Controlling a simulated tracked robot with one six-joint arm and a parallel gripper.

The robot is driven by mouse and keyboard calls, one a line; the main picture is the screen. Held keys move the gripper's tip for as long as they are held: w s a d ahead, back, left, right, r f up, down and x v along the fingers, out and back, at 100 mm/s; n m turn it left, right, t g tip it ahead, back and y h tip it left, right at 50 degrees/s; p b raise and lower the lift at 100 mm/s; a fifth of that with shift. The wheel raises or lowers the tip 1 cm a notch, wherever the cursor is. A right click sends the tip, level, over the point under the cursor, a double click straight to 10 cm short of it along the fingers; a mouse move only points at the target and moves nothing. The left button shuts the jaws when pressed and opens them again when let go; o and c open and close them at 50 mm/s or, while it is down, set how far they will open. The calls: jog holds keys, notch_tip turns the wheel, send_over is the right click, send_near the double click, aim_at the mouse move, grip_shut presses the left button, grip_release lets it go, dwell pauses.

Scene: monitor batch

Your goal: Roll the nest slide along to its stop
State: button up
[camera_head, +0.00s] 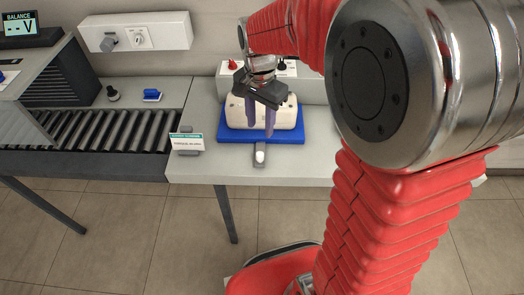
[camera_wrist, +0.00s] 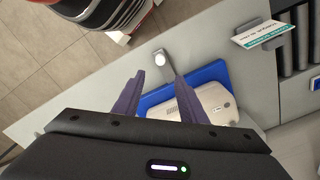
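A blue nest (camera_head: 227,134) lies on the light grey worktop and holds a cream-coloured device (camera_head: 287,113). I take this nest to be the slide. In the wrist view the blue nest (camera_wrist: 213,72) and device (camera_wrist: 215,98) are partly hidden behind a finger. A short grey bar with a white round knob (camera_head: 260,156) sticks out from the nest's front edge. The knob (camera_wrist: 160,57) also shows just beyond the fingertips in the wrist view. My gripper (camera_head: 260,131) points down in front of the device, its purple fingers apart with nothing between them. The stop is not identifiable.
A small sign (camera_head: 187,141) stands left of the nest. A roller conveyor (camera_head: 95,128) lies further left, with a black knob (camera_head: 113,93) and a blue item (camera_head: 152,95) behind it. A white box with red and black knobs (camera_head: 310,82) stands behind the nest.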

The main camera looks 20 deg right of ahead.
aim_at(261, 154)
notch_tip(261, 154, down, 13)
jog(key=shift+f, duration=0.15)
dwell(0.4)
jog(key=shift+c, duration=0.2)
grip_shut()
dwell(0.4)
